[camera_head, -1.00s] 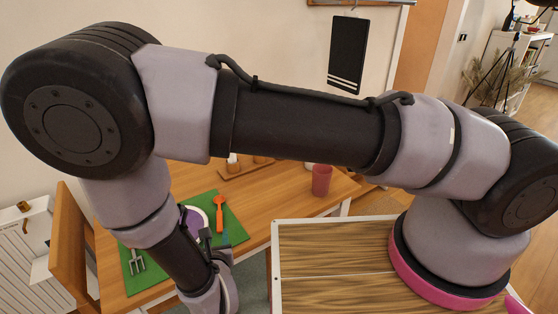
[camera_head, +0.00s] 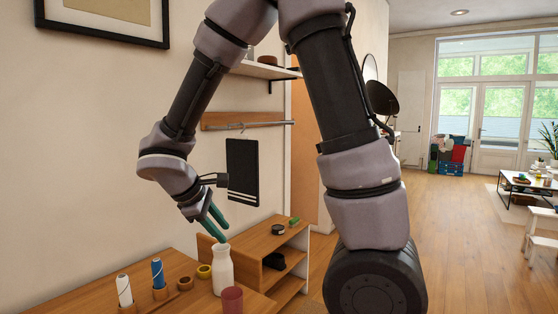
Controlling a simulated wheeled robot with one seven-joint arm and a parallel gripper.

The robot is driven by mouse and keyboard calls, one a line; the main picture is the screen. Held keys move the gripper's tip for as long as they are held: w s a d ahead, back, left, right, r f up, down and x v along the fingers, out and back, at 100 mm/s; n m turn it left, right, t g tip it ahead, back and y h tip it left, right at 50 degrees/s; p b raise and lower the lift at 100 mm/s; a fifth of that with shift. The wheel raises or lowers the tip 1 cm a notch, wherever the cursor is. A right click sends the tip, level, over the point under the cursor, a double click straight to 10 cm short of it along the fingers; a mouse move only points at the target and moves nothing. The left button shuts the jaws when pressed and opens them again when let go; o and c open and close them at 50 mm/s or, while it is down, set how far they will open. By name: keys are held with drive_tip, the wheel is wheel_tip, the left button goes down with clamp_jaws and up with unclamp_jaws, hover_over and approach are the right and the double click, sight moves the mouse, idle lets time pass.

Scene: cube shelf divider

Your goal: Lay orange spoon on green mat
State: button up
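My gripper (camera_head: 222,232) is raised over the back of the wooden table, just above and close to the mouth of a white vase. Its two teal fingers are apart with a gap between them, and no object shows between them. Neither the orange spoon nor the green mat is in view now. In the earlier view, the orange spoon lies on the green mat, beside a plate and a fork.
The white vase (camera_head: 223,273) stands behind a red cup (camera_head: 232,300) on the table. A white bottle (camera_head: 124,291) and a blue bottle (camera_head: 158,274) stand in wooden holders at left. A low wooden shelf (camera_head: 262,240) adjoins, with a black hanging board (camera_head: 242,172) above. Open floor lies right.

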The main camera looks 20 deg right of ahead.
drive_tip(key=s+d+r+m+t+y, duration=0.2)
drive_tip(key=s+d+r+m+y, duration=0.2)
drive_tip(key=r+m, duration=0.4)
drive_tip(key=s+d+r+m+t+y, duration=0.2)
drive_tip(key=s+d+r+m+y, duration=0.2)
drive_tip(key=d+r+m, duration=0.3)
wheel_tip(320, 180, up, 4)
drive_tip(key=shift+s+d+f+m, duration=0.1)
drive_tip(key=shift+s+d+m, duration=0.1)
drive_tip(key=shift+s+m, duration=0.55)
